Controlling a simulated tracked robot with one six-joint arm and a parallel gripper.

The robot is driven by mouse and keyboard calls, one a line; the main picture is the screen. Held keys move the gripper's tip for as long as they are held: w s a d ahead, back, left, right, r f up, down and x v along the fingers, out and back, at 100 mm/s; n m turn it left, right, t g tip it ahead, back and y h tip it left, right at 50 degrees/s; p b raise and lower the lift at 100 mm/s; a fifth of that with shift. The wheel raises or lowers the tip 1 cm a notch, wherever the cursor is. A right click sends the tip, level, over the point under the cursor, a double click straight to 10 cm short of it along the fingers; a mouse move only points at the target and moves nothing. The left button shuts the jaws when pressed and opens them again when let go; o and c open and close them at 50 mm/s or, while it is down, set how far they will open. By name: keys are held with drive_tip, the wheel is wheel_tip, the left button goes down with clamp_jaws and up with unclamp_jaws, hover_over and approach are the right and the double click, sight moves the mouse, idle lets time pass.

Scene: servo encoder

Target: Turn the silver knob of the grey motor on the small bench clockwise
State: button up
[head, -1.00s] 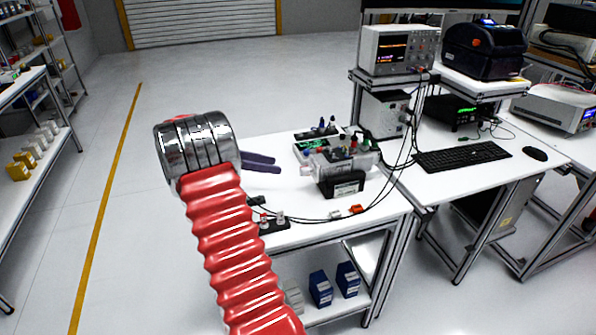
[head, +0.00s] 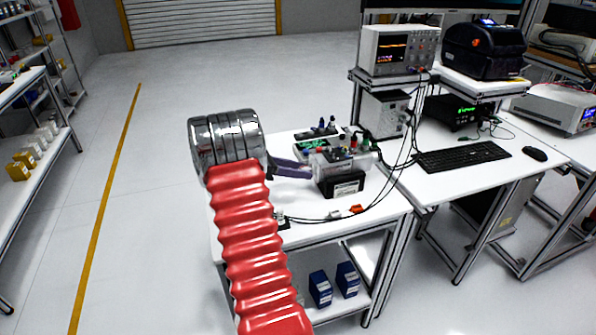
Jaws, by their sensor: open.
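The grey motor (head: 342,182), a box with a dark front and a white label, stands on the small bench (head: 352,222). The silver knob is on the motor's left side and cannot be made out clearly now. My gripper (head: 304,171) has purple fingers that point right and reach the motor's left side, where the knob is. The fingers are open. I cannot tell whether they are around the knob or touching it. My own red arm and silver wrist cover the left part of the bench.
Cables with an orange connector (head: 356,209) run across the bench in front of the motor. A green circuit board (head: 312,142) and small parts lie behind it. A larger desk (head: 450,180) with instruments adjoins on the right. The floor at left is clear.

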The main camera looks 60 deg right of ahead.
drive_tip(key=shift+c, duration=0.2)
drive_tip(key=c, duration=1)
